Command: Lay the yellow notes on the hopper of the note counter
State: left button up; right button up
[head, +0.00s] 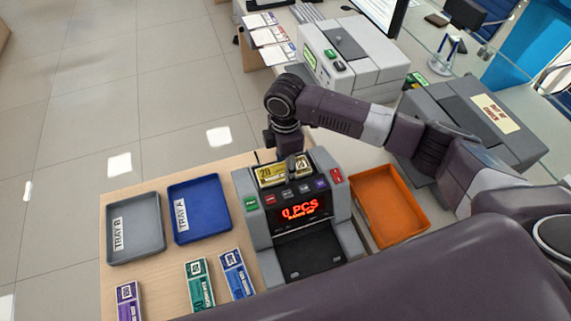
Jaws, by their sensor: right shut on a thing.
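The yellow notes (270,174) are at the top of the note counter (243,188), at its hopper. I cannot tell whether they rest on it or are held just above it. My right gripper (291,167) points down from above and is shut on the yellow notes, covering their middle. The counter's red display reads 0 PCS. My left gripper is not in view.
Blue tray A (205,215) and grey tray B (140,235) lie empty left of the counter. Purple (128,303), green (198,285) and blue notes (236,274) lie in front of them.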

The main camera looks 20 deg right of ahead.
jog(key=o, duration=0.9)
jog(key=shift+f, duration=0.15)
jog(key=shift+c, duration=0.2)
notch_tip(320, 180, up, 12)
jog(key=b, duration=0.3)
jog(key=shift+r, duration=0.2)
